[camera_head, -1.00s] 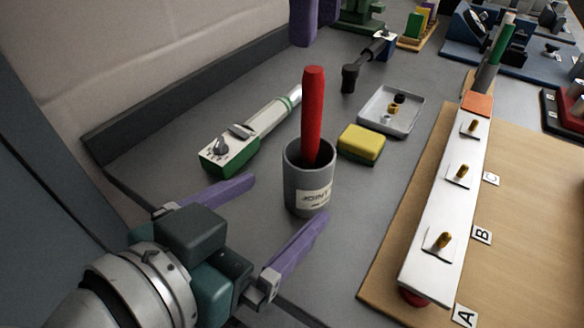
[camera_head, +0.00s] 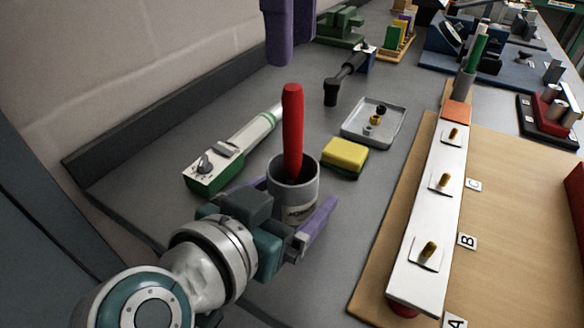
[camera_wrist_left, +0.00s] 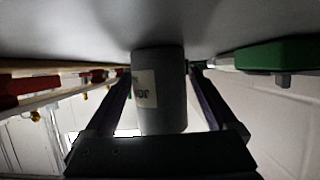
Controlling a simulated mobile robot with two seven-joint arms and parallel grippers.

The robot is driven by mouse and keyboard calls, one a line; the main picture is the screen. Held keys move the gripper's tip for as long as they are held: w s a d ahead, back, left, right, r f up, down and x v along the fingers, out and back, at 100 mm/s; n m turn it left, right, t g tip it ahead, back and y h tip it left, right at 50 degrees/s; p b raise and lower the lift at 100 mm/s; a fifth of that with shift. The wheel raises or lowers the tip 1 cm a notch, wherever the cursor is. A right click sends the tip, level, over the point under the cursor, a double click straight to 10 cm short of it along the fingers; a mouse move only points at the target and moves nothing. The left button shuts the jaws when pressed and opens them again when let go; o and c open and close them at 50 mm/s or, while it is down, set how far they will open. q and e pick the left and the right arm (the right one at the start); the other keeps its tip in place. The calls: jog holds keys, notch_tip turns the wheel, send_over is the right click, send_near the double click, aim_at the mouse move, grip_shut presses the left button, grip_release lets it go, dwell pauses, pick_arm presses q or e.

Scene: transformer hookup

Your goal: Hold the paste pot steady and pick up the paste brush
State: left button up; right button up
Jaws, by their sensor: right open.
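The grey paste pot (camera_head: 293,198) stands upright on the bench, with the red paste brush (camera_head: 292,125) standing in it, handle up. My left gripper (camera_head: 290,207) reaches in low from the left, with its purple fingers on either side of the pot. In the left wrist view the pot (camera_wrist_left: 165,90) stands between the fingers, with narrow gaps seeming to remain, so the gripper looks open. My right gripper (camera_head: 289,35) is at the top, above and beyond the brush handle; only its purple fingers show, open and empty. The brush's lower end is hidden inside the pot.
A yellow sponge (camera_head: 345,155) lies right of the pot, near a grey tray (camera_head: 358,131) with small parts. A green and white tester (camera_head: 213,183) lies to the left. A wooden board (camera_head: 500,210) with a white studded bar fills the right.

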pick_arm(q)
grip_shut()
dwell(0.5)
dwell(0.3)
